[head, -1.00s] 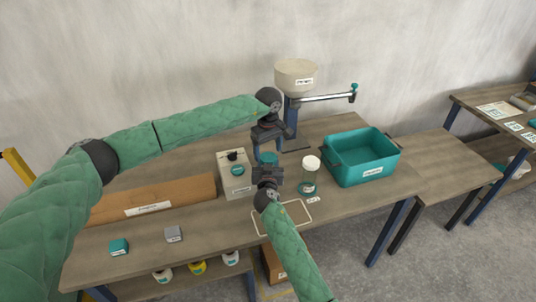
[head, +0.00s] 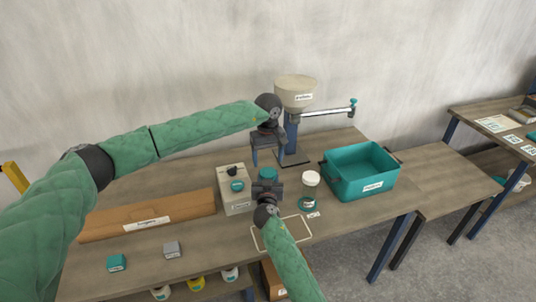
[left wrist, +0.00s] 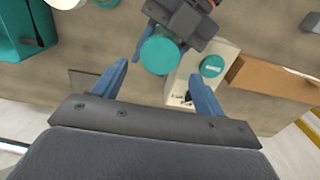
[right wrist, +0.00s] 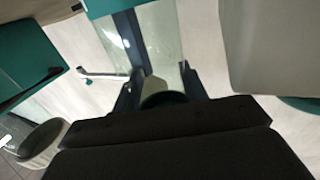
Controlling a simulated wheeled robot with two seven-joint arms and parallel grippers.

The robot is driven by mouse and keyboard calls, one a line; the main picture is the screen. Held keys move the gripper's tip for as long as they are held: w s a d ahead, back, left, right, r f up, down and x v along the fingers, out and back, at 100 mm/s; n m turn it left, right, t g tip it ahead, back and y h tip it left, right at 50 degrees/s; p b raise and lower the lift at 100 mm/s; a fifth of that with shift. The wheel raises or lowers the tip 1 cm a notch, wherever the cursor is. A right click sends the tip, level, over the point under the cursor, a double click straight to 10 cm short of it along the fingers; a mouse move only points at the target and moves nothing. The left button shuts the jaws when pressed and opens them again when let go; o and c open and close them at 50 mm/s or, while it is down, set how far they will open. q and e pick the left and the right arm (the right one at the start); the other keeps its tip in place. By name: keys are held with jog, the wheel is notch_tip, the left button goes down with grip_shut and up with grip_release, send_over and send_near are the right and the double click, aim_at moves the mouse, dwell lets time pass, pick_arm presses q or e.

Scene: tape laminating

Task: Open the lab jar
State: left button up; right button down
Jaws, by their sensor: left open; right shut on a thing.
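The lab jar has a round teal lid (head: 268,173) and stands upright at the middle of the table. My right gripper (head: 267,188) is shut on its body from the front and hides most of it. The lid also shows in the left wrist view (left wrist: 160,54), on top of the jar. My left gripper (head: 268,158) points down just above the lid. Its fingers (left wrist: 160,88) are apart, with nothing between them. In the right wrist view, the clear jar body (right wrist: 158,45) is between my right fingers (right wrist: 160,92).
A beige box (head: 236,200) with a teal knob stands close left of the jar. A white-capped jar (head: 311,180) and a teal bin (head: 350,193) stand to the right. Behind is a stand with a beige hopper (head: 297,91). A brown carton (head: 150,213) lies at left.

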aim_at(268, 172)
pick_arm(q)
notch_tip(268, 172, down, 6)
jog(key=shift+r, duration=0.1)
jog(key=shift+c, duration=0.4)
jog(key=c, duration=0.9)
jog(key=shift+n, duration=1.7)
jog(key=o, duration=1)
jog(key=shift+o, duration=0.2)
jog(key=shift+r, duration=0.15)
